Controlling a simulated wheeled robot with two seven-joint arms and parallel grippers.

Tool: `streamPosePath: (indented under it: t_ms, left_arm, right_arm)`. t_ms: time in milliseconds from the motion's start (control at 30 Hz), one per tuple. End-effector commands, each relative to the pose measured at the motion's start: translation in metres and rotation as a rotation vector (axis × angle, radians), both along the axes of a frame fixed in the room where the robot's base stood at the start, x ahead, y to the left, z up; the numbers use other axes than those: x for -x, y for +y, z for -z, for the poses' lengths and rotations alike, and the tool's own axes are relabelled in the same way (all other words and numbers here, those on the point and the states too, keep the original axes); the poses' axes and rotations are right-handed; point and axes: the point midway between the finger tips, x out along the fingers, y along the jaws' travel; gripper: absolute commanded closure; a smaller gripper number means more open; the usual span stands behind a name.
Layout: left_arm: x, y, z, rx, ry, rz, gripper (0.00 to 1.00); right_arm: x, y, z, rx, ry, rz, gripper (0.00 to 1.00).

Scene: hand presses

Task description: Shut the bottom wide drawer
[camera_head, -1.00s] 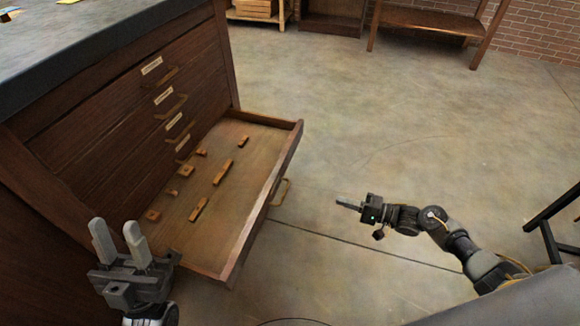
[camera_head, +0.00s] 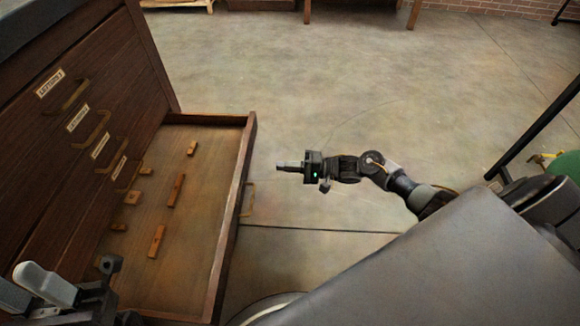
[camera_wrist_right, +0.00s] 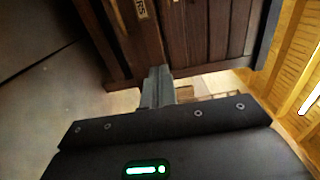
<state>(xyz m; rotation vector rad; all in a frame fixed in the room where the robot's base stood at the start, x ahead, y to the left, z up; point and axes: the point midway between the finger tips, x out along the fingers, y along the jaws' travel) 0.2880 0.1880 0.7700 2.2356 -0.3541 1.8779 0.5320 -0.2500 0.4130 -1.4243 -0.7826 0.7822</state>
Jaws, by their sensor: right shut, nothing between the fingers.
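The bottom wide drawer (camera_head: 205,262) of the dark wooden cabinet stands pulled out in the head view, with several small wooden blocks lying inside. Its front board faces right and carries a brass-coloured handle (camera_head: 249,200). My right gripper (camera_head: 279,165) is shut and empty. It points left at the outside of the drawer front, a short gap away in the picture and slightly beyond the handle. Its closed fingers also show in the right wrist view (camera_wrist_right: 158,86), with dark woodwork past them. My left gripper (camera_head: 30,288) is open at the lower left, beside the cabinet, partly cut off by the frame.
The upper drawers (camera_head: 85,110) with labels and handles are closed. Concrete floor (camera_head: 330,80) is clear beyond and to the right of the drawer. A dark stand leg (camera_head: 535,130) and a green object (camera_head: 566,163) are at the far right.

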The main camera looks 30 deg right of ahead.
Motion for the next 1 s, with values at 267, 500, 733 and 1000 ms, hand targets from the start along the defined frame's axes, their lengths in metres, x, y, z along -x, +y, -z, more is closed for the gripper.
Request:
streamPosePath:
  t_ms: [267, 500, 733, 1000]
  left_arm:
    - [-0.007, -0.002, 0.000, -0.001, -0.048, -0.003, 0.63]
    - [-0.011, -0.004, -0.004, -0.004, -0.083, -0.005, 0.63]
    - [-0.012, -0.004, -0.009, -0.006, -0.097, -0.006, 0.63]
    - [-0.010, -0.004, -0.011, -0.005, -0.103, -0.005, 0.63]
  right_arm:
    - [-0.032, 0.050, 0.002, -0.001, -0.003, -0.003, 1.00]
    - [-0.047, 0.075, 0.001, -0.001, -0.003, -0.003, 1.00]
    - [-0.051, 0.081, 0.000, 0.001, 0.000, -0.003, 1.00]
    - [-0.051, 0.081, 0.000, 0.001, 0.000, -0.002, 1.00]
